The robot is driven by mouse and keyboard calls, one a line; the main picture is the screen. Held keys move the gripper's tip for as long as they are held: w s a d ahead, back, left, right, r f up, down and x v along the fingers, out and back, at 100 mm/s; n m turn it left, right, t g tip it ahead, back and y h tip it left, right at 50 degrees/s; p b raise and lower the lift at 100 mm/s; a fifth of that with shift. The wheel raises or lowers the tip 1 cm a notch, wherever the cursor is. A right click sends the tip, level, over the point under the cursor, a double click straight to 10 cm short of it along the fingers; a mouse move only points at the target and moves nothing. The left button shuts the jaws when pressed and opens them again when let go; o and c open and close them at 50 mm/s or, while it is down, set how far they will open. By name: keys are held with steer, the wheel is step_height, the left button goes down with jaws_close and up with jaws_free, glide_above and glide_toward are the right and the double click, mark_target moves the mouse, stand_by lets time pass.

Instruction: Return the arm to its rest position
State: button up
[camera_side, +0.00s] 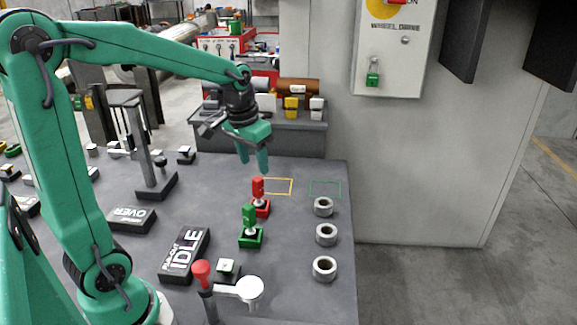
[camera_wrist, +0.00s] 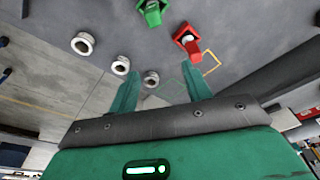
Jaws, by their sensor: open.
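My green arm reaches from the left over the grey table (camera_side: 310,290). My gripper (camera_side: 253,168) points down above the table, behind the red-handled piece (camera_side: 258,192) in the side view. Its two fingers are apart, and nothing shows between them. In the wrist view my gripper (camera_wrist: 158,88) also has its fingers spread, with the table below. The red piece (camera_wrist: 188,40) and the green-handled piece (camera_side: 250,228) stand upright on the table, apart from the fingers. The green piece also shows in the wrist view (camera_wrist: 152,12).
Several metal rings (camera_side: 326,234) stand along the right edge. Yellow (camera_side: 279,186) and green (camera_side: 325,188) outlines mark the table. A black IDLE block (camera_side: 184,255), an OVER block (camera_side: 132,219), a red-knobbed lever (camera_side: 202,272) and a post (camera_side: 145,150) stand nearer my base. A grey cabinet (camera_side: 430,170) rises at right.

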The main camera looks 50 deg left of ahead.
steer(key=s+d+r+m+t, duration=0.1)
steer(key=s+d+r+t, duration=0.2)
steer(key=s+d, duration=0.5)
steer(key=s, duration=0.6)
steer(key=shift+d+r+m, duration=0.2)
steer(key=shift+d+m, duration=0.15)
steer(key=shift+m, duration=0.05)
